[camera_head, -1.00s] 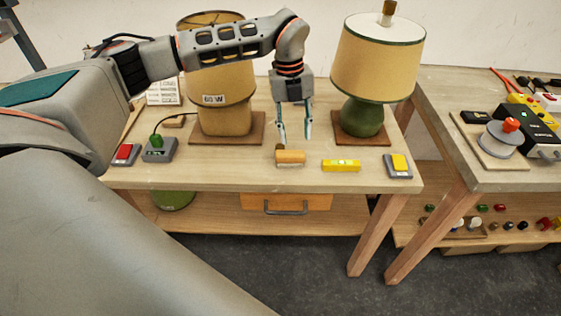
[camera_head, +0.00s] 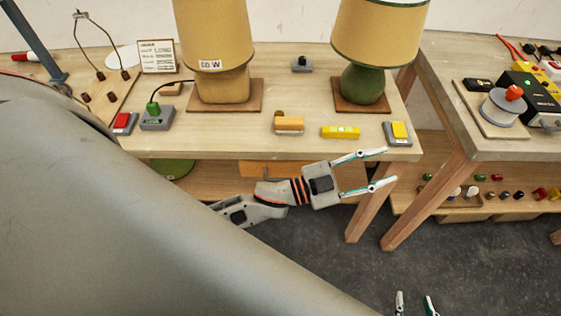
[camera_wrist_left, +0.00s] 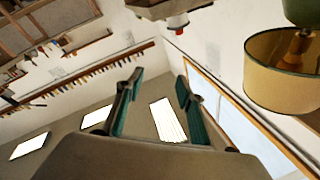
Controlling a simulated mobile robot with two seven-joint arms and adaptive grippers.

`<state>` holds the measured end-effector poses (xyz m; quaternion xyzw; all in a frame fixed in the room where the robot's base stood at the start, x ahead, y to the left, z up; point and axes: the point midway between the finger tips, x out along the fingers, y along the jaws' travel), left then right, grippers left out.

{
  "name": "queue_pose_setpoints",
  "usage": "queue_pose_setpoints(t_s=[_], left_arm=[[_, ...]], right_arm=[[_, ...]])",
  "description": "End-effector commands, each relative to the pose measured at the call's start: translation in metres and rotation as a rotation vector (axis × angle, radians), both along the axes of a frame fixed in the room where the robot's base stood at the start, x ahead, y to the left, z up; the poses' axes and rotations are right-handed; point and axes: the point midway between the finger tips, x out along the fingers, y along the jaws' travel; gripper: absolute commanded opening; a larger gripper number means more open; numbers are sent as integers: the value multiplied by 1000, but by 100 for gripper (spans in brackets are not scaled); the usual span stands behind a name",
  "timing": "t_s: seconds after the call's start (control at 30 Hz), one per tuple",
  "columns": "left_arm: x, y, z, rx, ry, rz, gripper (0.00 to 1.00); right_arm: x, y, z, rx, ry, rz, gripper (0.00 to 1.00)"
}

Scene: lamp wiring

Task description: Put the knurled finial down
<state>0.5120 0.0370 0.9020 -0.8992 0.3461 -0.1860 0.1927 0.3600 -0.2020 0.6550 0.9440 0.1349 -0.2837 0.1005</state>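A small brownish piece (camera_head: 279,115), which may be the knurled finial, is at the back left of a tan cylinder (camera_head: 289,123) on the workbench; it is too small to tell its knurling. My left gripper (camera_head: 390,167) is in front of the bench's front edge, below the yellow level, pointing right. Its fingers are wide apart with nothing between them. The left wrist view also shows this empty gripper (camera_wrist_left: 160,75). My right gripper (camera_head: 415,298) shows only its fingertips at the bottom edge, apart, with nothing seen between them.
A green lamp (camera_head: 364,84) and a tan lamp (camera_head: 222,84) stand at the back of the bench. A yellow level (camera_head: 340,132), a yellow-button box (camera_head: 398,132) and a red-button box (camera_head: 124,123) lie along the front. A second table (camera_head: 487,150) stands at right.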

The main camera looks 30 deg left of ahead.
Motion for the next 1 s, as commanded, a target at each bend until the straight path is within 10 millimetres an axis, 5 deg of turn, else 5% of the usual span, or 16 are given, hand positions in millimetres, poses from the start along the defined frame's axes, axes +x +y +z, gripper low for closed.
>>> queue_pose_setpoints(t_s=[0.17,0.3,0.43,0.6,1.0], left_arm=[[-24,74,-100,-23,347,307,37],[-76,125,-178,13,614,475,37],[-123,152,-224,46,789,552,37],[-151,165,-246,64,881,585,37],[-152,165,-247,67,886,585,37]], right_arm=[[0,0,0,0,0,0,40],[0,0,0,0,0,0,40],[0,0,0,0,0,0,40],[0,0,0,0,0,0,40],[0,0,0,0,0,0,40]])
